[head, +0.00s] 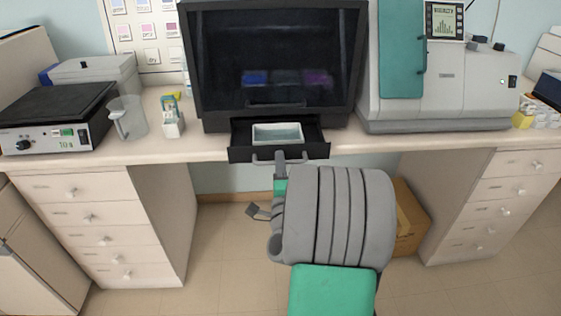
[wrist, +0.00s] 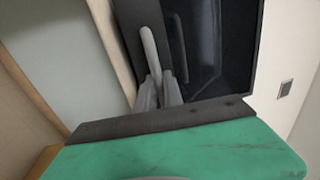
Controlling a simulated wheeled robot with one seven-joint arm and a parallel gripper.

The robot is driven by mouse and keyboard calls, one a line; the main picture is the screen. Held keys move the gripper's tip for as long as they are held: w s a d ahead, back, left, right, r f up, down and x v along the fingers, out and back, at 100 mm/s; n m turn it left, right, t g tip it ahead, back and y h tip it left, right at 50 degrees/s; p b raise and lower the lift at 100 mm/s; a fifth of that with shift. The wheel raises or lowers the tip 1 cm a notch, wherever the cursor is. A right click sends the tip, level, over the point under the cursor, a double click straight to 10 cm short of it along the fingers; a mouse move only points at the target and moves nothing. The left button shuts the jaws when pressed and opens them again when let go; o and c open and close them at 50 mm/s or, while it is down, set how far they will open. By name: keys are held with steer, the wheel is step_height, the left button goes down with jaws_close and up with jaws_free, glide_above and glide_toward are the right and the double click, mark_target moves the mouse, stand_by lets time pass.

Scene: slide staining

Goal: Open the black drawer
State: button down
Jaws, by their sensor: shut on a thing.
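The black drawer (head: 240,154) sticks out from the base of the black cabinet (head: 196,60) in the head view, partly open. A pale tray (head: 277,134) lies in it. The drawer's grey bar handle (head: 260,161) runs along its front and also shows in the wrist view (wrist: 149,48). In the wrist view the two fingers of my gripper (wrist: 160,90) close around the bar. My grey and green arm hides the space below the drawer.
The beige counter (head: 190,150) carries a hotplate (head: 55,115), a clear jug (head: 127,118) and a small bottle rack (head: 172,118) on the left, and a large grey machine (head: 450,90) on the right. A cardboard box (head: 410,220) stands on the floor. Open floor lies left of my arm.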

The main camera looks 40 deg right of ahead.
steer(key=c, duration=1.7)
jaws_free()
steer(key=shift+c, duration=0.2)
steer(key=b+v, duration=0.3)
steer(key=v, duration=0.4)
steer(key=shift+s+a, duration=0.25)
steer(key=shift+s, duration=0.05)
